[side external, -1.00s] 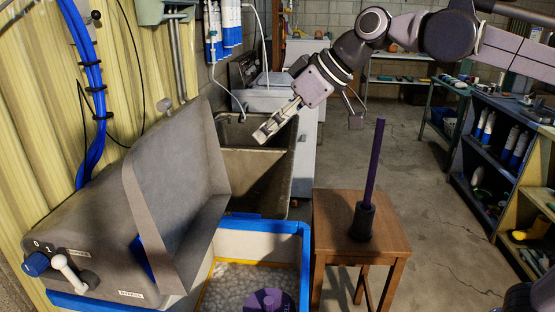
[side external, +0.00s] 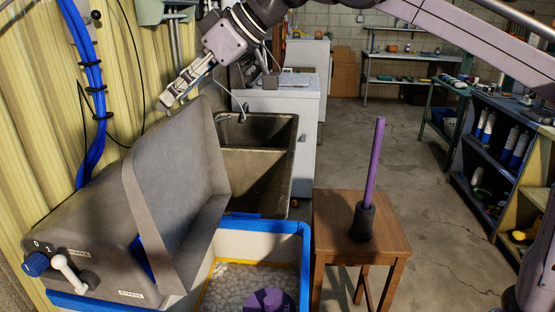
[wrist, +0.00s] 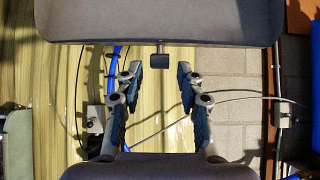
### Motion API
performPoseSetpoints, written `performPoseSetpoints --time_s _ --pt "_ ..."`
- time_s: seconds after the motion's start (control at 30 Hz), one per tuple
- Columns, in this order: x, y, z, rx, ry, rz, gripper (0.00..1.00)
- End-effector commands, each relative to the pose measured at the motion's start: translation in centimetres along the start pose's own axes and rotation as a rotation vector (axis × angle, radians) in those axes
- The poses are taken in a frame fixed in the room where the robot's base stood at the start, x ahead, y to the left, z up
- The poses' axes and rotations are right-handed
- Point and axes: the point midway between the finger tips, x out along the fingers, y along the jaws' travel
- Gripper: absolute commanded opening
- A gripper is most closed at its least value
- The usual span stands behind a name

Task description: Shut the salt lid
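The grey salt lid (side external: 180,185) stands raised on the softener, leaning back, with the salt opening exposed in front. In the wrist view, the lid's edge (wrist: 160,22) spans the top, with a small dark tab (wrist: 160,58) sticking out from it. My gripper (side external: 167,103) is at the lid's upper back edge, near the wooden wall. In the wrist view my gripper (wrist: 157,72) is open, its two fingers apart and the tab lying between or just beyond their tips. I cannot tell whether they touch the lid.
The blue-rimmed salt tank (side external: 262,228) holds white salt (side external: 235,290) and a purple object (side external: 268,301). A wooden stool (side external: 335,215) carries a purple rod in a dark holder (side external: 363,222). A deep sink (side external: 260,160) is behind. Blue hoses (side external: 95,110) run along the wall.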

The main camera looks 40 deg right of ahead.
Motion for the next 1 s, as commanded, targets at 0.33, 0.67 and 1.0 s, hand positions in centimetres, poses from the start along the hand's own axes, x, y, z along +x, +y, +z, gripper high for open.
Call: performPoseSetpoints --time_s 0.33,0.67,1.0 --pt "3.0 0.0 0.0 0.0 -0.001 0.0 0.09" --pt "2.5 0.0 0.5 0.0 -0.002 0.001 0.02" --pt "0.9 0.0 2.6 0.0 -0.004 0.0 0.02"
